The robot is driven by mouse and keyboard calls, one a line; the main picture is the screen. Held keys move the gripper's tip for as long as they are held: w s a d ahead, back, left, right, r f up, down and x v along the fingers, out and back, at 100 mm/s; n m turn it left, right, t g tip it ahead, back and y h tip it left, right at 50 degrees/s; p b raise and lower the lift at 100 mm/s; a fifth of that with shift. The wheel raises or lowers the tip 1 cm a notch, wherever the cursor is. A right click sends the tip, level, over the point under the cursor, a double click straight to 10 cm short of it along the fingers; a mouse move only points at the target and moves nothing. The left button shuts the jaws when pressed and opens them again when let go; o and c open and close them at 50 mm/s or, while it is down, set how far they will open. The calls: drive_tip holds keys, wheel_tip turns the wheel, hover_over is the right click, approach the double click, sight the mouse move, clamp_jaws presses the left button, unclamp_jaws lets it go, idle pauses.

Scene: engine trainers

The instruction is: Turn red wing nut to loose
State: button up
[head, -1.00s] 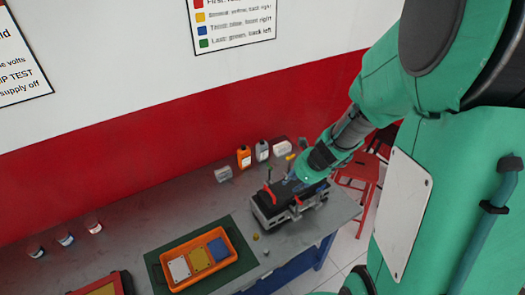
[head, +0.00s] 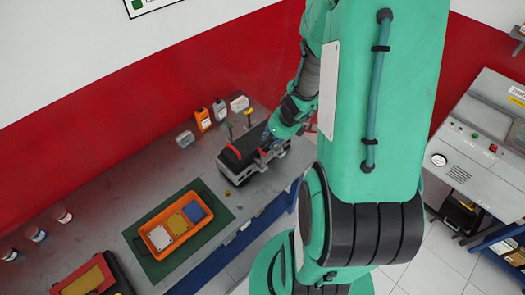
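The engine trainer (head: 236,168), a dark block on a grey base, stands near the right end of the grey workbench in the head view. A small red part (head: 233,151) stands up at its left side and may be the red wing nut; its shape is too small to make out. Thin posts with green and yellow tops rise behind it. My gripper (head: 268,139) is at the engine's top right, to the right of the red part. The fingers are small and partly hidden, so I cannot see whether they are open or touching anything.
An orange tray (head: 148,236) with white, yellow and blue plates lies on a green mat (head: 136,257) left of the engine. An orange bottle (head: 203,120) and a grey bottle (head: 219,109) stand behind. A grey machine cabinet (head: 475,130) is at the right.

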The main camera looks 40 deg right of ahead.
sight(262, 151)
drive_tip(key=b+x, duration=0.4)
drive_tip(key=x, duration=0.9)
drive_tip(key=shift+f, duration=0.1)
drive_tip(key=shift+c, duration=0.5)
clamp_jaws()
